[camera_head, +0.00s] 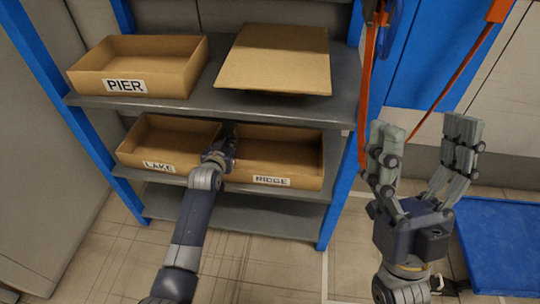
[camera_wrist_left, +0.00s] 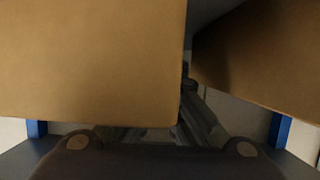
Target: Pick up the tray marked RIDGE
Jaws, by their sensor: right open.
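The RIDGE tray (camera_head: 285,181) is an open brown cardboard tray at the right of the middle shelf, its label facing front. My left gripper (camera_head: 229,142) reaches into the narrow gap between it and the LAKE tray (camera_head: 140,155), at the RIDGE tray's left side. In the left wrist view, brown cardboard walls fill the left and upper right, with a dark finger in the gap between them. The rest of the fingers is hidden, so their opening and contact are unclear. My right gripper (camera_head: 424,135) is open and empty, raised right of the rack.
The PIER tray (camera_head: 150,88) and a flat brown box (camera_head: 275,72) stand on the top shelf (camera_head: 215,98), close above my left gripper. Blue posts (camera_head: 340,195) bound the rack. A blue platform (camera_head: 505,245) lies at right. The bottom shelf is empty.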

